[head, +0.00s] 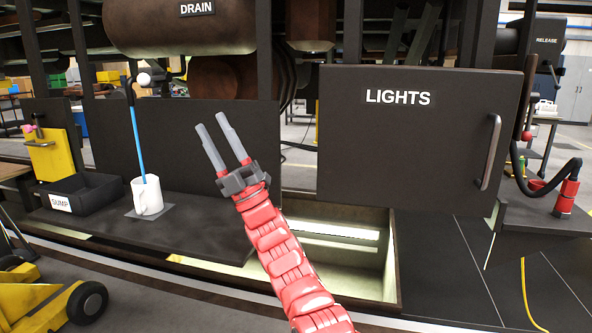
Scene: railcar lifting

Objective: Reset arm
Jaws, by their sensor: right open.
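My right arm is red and comes up from the bottom of the head view. Its gripper (222,145) has two grey fingers that are spread apart with nothing between them. It is raised in front of a dark panel, left of the dark door (410,150) marked LIGHTS. The door has a vertical handle (489,152) on its right side, well apart from the gripper. My left gripper is not in the head view.
A white cup (147,196) with a blue stick stands on the dark shelf (130,238), beside a black SUMP bin (87,192). A lit recess (345,255) opens below the door. A red device (566,197) with a hose stands at right. A yellow wheeled thing (45,303) is at lower left.

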